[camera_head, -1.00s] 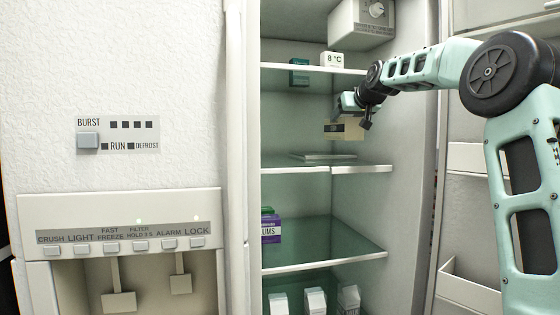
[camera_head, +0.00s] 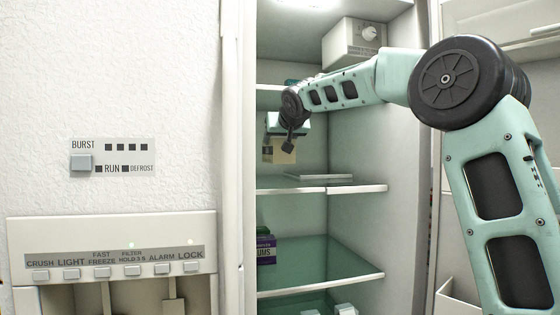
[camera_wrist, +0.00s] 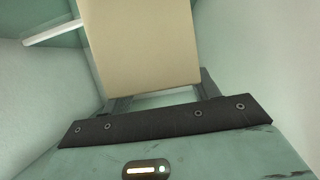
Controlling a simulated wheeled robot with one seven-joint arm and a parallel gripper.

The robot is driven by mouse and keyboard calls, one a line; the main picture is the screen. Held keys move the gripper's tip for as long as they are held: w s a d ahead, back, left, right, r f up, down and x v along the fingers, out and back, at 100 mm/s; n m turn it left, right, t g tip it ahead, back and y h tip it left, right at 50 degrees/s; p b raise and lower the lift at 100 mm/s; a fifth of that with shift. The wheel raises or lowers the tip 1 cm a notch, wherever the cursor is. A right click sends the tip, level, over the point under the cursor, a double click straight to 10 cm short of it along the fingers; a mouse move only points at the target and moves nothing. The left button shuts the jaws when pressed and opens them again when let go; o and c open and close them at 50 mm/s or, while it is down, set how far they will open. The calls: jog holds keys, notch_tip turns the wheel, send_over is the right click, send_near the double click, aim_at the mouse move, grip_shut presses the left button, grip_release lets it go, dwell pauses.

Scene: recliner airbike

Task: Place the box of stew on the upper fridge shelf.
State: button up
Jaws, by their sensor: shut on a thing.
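A tan box (camera_head: 279,151), which I take to be the box of stew, is held in my gripper (camera_head: 284,140) inside the open fridge. It also shows in the wrist view (camera_wrist: 143,45), plain tan on the side facing the camera, between the fingers of my gripper (camera_wrist: 158,88). The fingers are shut on it; its label is not readable. The box hangs in the air above a glass shelf (camera_head: 350,188) and below the upper shelf (camera_head: 268,88). My arm hides much of the upper shelf.
A flat pale slab (camera_head: 320,177) lies on the shelf under the box. A purple box (camera_head: 266,249) stands on the shelf below. A control housing (camera_head: 350,42) hangs at the top. The fridge door with bins (camera_head: 460,295) is open at right.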

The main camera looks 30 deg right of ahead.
aim_at(281, 158)
jog(key=shift+d+f, duration=0.3)
jog(key=shift+f, duration=0.45)
jog(key=shift+a+f+b, duration=0.15)
jog(key=shift+f+b, duration=0.15)
jog(key=shift+f, duration=0.85)
jog(key=shift+a+f+b, duration=0.1)
jog(key=shift+f+b, duration=0.2)
jog(key=shift+f, duration=0.85)
jog(key=shift+f, duration=0.1)
jog(key=o, duration=1.3)
jog(key=shift+s, duration=0.1)
jog(key=v, duration=1.1)
jog(key=shift+s+r+p, duration=0.2)
jog(key=shift+s+p, duration=0.15)
jog(key=shift+p, duration=0.05)
